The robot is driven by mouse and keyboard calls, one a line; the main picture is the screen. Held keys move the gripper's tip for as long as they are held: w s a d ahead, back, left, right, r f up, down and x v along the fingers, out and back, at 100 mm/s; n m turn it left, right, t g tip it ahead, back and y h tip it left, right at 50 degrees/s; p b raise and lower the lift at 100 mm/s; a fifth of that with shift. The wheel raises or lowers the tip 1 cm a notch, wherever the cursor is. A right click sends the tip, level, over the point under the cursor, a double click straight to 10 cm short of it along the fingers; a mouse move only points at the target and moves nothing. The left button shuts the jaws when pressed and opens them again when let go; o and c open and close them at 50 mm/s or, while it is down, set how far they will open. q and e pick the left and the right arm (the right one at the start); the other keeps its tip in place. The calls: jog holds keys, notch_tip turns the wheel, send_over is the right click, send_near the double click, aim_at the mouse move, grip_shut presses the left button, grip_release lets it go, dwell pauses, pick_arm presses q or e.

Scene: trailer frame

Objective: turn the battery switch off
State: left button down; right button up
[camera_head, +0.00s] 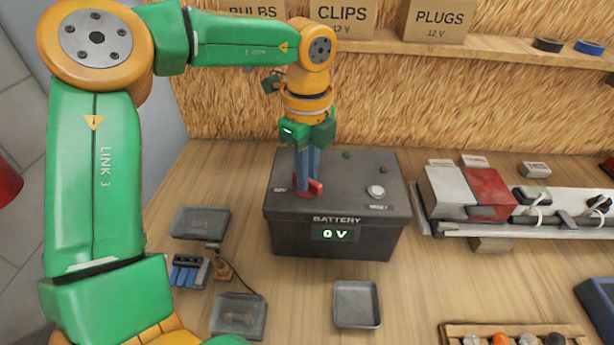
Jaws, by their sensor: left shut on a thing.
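The dark battery box (334,246) stands on the wooden bench in the middle of the view. Its front display (335,233) reads 0 V. The red battery switch (313,189) is on the left part of its top. My left gripper (308,186) reaches down from above, with its blue fingers shut on the red switch. The fingers hide part of the switch and the marks around it. A round pale knob (376,191) sits on the right part of the top. My right gripper is not in view.
A red and white trailer board (470,192) lies to the right. A shelf (400,46) with boxes runs behind.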

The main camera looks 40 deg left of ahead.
pick_arm(q)
jog(key=n, duration=0.3)
jog(key=shift+f, duration=0.1)
jog(key=n, duration=0.5)
jog(key=shift+b, duration=0.3)
jog(key=c, duration=0.8)
grip_release()
jog(key=shift+w+a, duration=0.1)
jog(key=shift+w, duration=0.05)
jog(key=shift+o, duration=0.2)
notch_tip(320, 180, up, 6)
jog(key=p, duration=0.6)
jog(key=shift+r, duration=0.2)
jog(key=shift+f, duration=0.15)
